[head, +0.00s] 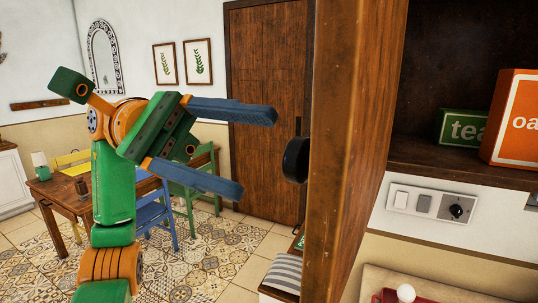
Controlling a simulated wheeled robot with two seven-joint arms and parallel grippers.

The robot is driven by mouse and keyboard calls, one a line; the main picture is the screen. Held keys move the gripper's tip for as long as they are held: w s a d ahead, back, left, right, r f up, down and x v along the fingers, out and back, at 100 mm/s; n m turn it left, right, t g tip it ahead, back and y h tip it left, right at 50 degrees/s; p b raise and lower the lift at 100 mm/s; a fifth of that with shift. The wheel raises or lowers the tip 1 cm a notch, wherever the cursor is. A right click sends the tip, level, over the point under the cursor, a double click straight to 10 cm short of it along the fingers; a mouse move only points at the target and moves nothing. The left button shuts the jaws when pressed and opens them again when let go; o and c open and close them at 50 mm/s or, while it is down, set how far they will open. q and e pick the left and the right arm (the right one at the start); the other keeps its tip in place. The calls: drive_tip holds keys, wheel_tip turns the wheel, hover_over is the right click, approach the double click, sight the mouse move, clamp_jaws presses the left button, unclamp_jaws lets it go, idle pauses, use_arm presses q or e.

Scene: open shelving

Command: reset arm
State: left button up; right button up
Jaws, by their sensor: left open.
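My left gripper (243,150) is raised at the left of the head view, on a green and orange arm. Its two blue fingers are spread wide apart and point right, with nothing between them. They are left of the wooden shelf side panel (345,150) and appear apart from it. My right gripper is not in view.
A shelf on the right holds a green tea box (462,127) and an orange box (515,120). A round black knob (296,160) stands out left of the panel. A table (68,193) with coloured chairs stands behind my arm. Tiled floor (215,255) lies open.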

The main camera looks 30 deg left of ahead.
use_arm(q)
drive_tip(key=a, duration=0.2)
drive_tip(key=shift+a, duration=0.4)
